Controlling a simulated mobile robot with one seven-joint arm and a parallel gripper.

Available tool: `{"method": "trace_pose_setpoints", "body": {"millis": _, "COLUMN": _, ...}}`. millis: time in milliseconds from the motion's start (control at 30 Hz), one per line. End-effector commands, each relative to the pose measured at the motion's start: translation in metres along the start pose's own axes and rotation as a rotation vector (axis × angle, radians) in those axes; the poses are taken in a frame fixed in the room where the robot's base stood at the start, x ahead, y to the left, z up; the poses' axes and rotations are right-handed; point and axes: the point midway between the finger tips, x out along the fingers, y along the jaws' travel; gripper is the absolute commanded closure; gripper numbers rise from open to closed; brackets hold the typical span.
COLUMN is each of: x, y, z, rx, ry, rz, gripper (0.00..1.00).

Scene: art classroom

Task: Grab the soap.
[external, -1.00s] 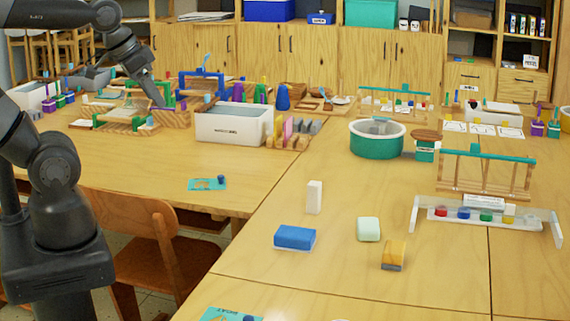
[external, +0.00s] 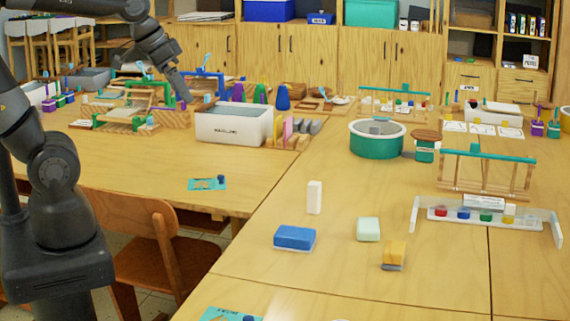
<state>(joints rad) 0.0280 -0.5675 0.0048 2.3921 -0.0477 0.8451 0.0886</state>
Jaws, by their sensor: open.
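A pale mint-green block with rounded edges (external: 368,229), which looks like the soap, lies flat on the near right table. It stands apart from the blocks around it. My gripper (external: 184,96) is far to the upper left, above the back of the left table near the wooden and green racks. It is small and dark here, open, with nothing visible in it, and well away from the soap.
Around the soap are a white upright block (external: 314,197), a blue block with a white base (external: 295,238) and a yellow-and-grey block (external: 394,255). A teal round tub (external: 377,139) and a paint-jar rack (external: 487,216) stand behind. A wooden chair (external: 150,250) is near my base.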

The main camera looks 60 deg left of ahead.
Motion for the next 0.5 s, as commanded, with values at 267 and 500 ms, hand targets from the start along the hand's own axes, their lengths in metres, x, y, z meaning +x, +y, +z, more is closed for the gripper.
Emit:
{"method": "trace_pose_setpoints", "body": {"millis": 267, "x": 0.049, "y": 0.016, "z": -0.076, "rx": 0.101, "ry": -0.028, "rz": 0.063, "gripper": 0.0}}
{"method": "trace_pose_setpoints", "body": {"millis": 500, "x": 0.108, "y": 0.033, "z": -0.133, "rx": 0.183, "ry": -0.043, "rz": 0.108, "gripper": 0.0}}
